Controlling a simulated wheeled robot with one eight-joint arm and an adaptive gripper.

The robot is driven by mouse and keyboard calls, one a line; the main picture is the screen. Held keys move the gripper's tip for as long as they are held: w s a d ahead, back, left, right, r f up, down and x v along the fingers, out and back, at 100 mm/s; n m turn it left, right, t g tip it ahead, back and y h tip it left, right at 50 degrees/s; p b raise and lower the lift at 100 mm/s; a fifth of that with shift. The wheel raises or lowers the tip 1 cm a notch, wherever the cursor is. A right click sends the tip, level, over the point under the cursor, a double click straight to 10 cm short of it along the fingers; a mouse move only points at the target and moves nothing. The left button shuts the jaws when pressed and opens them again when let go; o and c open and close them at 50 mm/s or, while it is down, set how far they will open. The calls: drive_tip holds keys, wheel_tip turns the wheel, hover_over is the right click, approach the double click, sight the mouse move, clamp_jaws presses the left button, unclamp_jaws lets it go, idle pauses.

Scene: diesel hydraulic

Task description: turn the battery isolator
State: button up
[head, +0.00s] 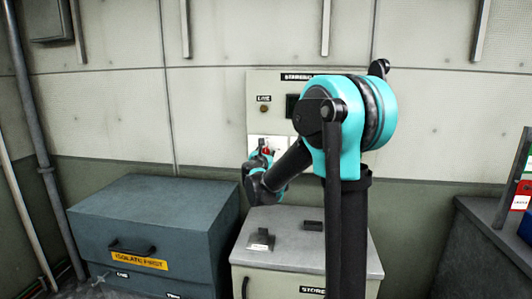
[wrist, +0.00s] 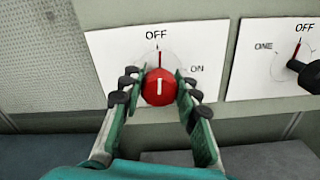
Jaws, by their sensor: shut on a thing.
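The battery isolator is a red round knob (wrist: 159,87) with a white bar on a white plate (wrist: 104,52) marked OFF at the top and ON at the right. The bar stands upright, in line with the OFF mark. My gripper (wrist: 160,88) is shut on the red knob, one finger on its left side and one on its right. In the head view the red knob (head: 266,150) shows small at the panel, with my gripper (head: 262,156) at it. My arm hides part of the panel.
A second plate (wrist: 251,62) with a black knob (wrist: 304,76), marked OFF and ONE, is close on the right. Below the panel stand a grey-white cabinet (head: 290,252) and, to the left, a blue-grey chest (head: 150,215) labelled ISOLATE FIRST. A dark bench (head: 490,240) stands at the right.

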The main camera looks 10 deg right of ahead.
drive_tip(key=m, duration=0.8)
drive_tip(key=shift+d+m, duration=0.1)
drive_tip(key=shift+m, duration=0.3)
drive_tip(key=m, duration=0.4)
drive_tip(key=shift+s+f, duration=0.1)
drive_tip(key=shift+m, duration=1.9)
drive_tip(key=shift+f, duration=0.1)
drive_tip(key=o, duration=1.2)
drive_tip(key=v, duration=1.2)
